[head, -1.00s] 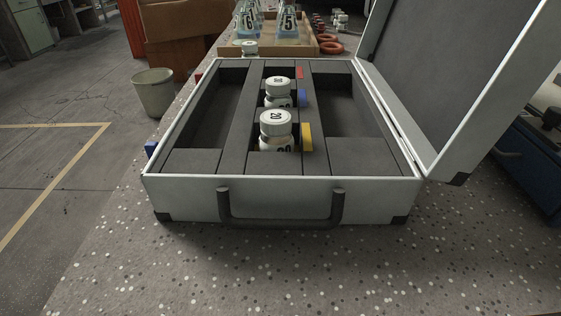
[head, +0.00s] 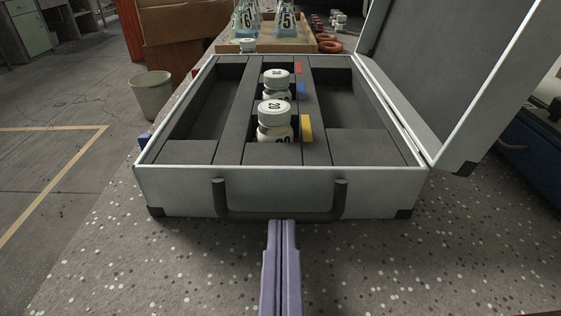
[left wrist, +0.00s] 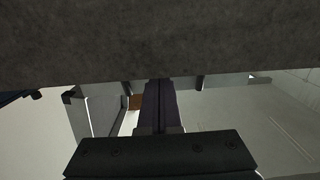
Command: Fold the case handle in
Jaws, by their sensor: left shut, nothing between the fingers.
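The open silver case (head: 178,190) stands on the speckled bench with its front towards me. Its dark handle (head: 240,214) sticks out from the front wall, the crossbar low between two posts. My left gripper (head: 282,224) has lilac fingers, shut together and empty. Its tips are just at or below the middle of the crossbar; I cannot tell whether they touch it. In the left wrist view the closed fingers (left wrist: 160,84) point towards the pale case front, with part of the handle (left wrist: 199,82) beside them. My right gripper is out of view.
The case holds grey foam and two white bottles (head: 273,120). Its raised lid (head: 440,75) leans up at the right. A blue box (head: 535,160) stands right of it. A tray (head: 270,45) lies behind. The bench in front (head: 180,270) is clear.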

